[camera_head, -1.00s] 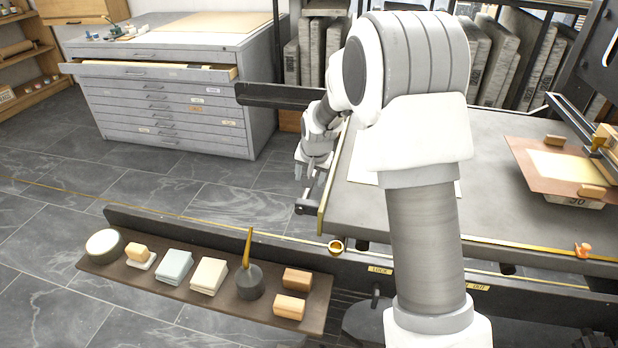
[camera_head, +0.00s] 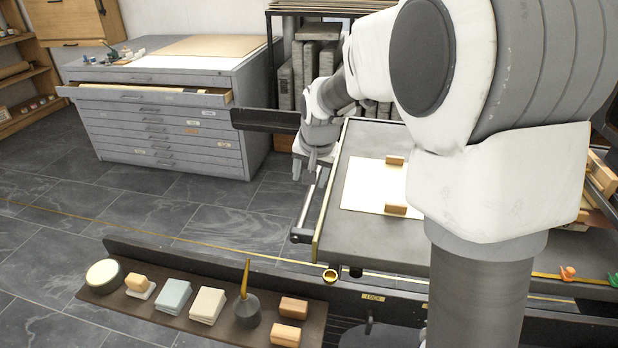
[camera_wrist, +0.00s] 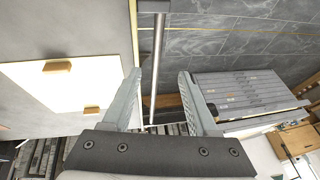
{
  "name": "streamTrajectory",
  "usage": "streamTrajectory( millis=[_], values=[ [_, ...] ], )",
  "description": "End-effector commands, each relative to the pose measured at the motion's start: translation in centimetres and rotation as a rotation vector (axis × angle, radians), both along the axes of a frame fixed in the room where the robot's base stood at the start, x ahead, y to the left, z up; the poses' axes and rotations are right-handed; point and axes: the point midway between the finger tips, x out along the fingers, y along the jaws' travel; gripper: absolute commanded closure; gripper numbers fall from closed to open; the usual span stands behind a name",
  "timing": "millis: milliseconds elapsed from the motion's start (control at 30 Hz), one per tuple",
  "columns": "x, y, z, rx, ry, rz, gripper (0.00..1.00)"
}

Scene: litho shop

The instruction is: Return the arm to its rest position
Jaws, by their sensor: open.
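My gripper (camera_head: 312,168) hangs at the left edge of the press bed, beside the bar there, with my arm reaching across the right of the head view. In the wrist view my gripper (camera_wrist: 158,85) has its two fingers wide apart with nothing between them. The press bed (camera_head: 350,235) carries a white sheet (camera_head: 368,185) with two small wooden blocks, one at its far edge (camera_head: 395,161) and one at its near edge (camera_head: 396,209). My arm hides much of the right part of the bed.
A grey flat-file cabinet (camera_head: 165,125) with its top drawer ajar stands at the back left. The tiled floor (camera_head: 150,212) between is clear.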

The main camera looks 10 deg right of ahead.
Motion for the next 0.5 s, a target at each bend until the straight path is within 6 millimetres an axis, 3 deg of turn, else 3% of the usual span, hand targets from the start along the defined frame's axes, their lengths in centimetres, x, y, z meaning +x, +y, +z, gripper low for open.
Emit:
streamTrajectory(
  millis=[267, 367, 500],
  values=[
    [-0.3, -0.1, 0.3, -0.002, -0.002, 0.004, 0.41],
    [-1.5, -0.3, 1.5, -0.009, -0.007, 0.019, 0.41],
    [-5.2, -0.8, 4.2, -0.033, -0.018, 0.066, 0.41]
  ],
)
